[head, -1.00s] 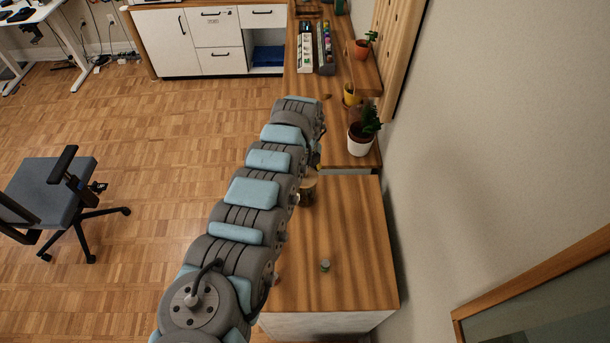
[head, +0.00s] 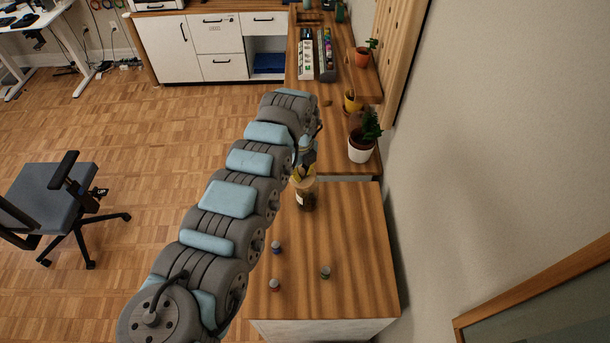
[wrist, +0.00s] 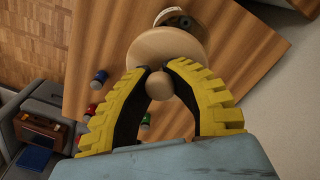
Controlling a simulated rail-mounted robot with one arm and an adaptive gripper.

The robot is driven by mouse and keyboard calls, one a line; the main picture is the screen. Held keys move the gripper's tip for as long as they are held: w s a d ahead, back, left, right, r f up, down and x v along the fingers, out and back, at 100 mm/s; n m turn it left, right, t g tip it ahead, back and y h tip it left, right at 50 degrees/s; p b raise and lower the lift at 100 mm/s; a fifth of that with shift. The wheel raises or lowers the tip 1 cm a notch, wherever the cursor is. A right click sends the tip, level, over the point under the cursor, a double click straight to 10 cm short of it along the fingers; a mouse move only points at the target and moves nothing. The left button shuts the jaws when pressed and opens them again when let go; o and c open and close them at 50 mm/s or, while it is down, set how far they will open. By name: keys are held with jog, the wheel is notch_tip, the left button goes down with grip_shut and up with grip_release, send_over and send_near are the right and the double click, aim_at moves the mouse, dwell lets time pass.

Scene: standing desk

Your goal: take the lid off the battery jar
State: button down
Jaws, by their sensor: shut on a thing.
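The battery jar (head: 307,201) stands on the wooden desk near its far end. It has a pale label and dark contents. Its round wooden lid (head: 303,182) shows at the jar's top, below my gripper (head: 304,171). In the wrist view the lid (wrist: 160,48) is a pale disc with a round knob (wrist: 159,86). My gripper's yellow fingers (wrist: 159,72) are closed around the knob. Part of the jar (wrist: 176,19) shows past the lid. I cannot tell whether the lid still touches the rim.
A potted plant in a white pot (head: 361,149) stands beyond the jar. A wall runs along the right. The desk's right side is clear.

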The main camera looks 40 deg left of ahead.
jog(key=s+a+r, duration=0.2)
jog(key=s+r, duration=0.4)
jog(key=s, duration=0.1)
jog(key=shift+s+r+b, duration=0.2)
jog(key=shift+r+b, duration=0.05)
jog(key=shift+b, duration=0.15)
jog(key=shift+s+a+r+p, duration=0.25)
jog(key=shift+s+p, duration=0.5)
jog(key=shift+p, duration=0.05)
jog(key=shift+s+a+r+p, duration=0.2)
jog(key=shift+s+r+p, duration=0.1)
jog(key=shift+s+p, duration=0.45)
jog(key=shift+s+a+r+p, duration=0.25)
jog(key=shift+s+p, duration=0.5)
jog(key=shift+p, duration=0.05)
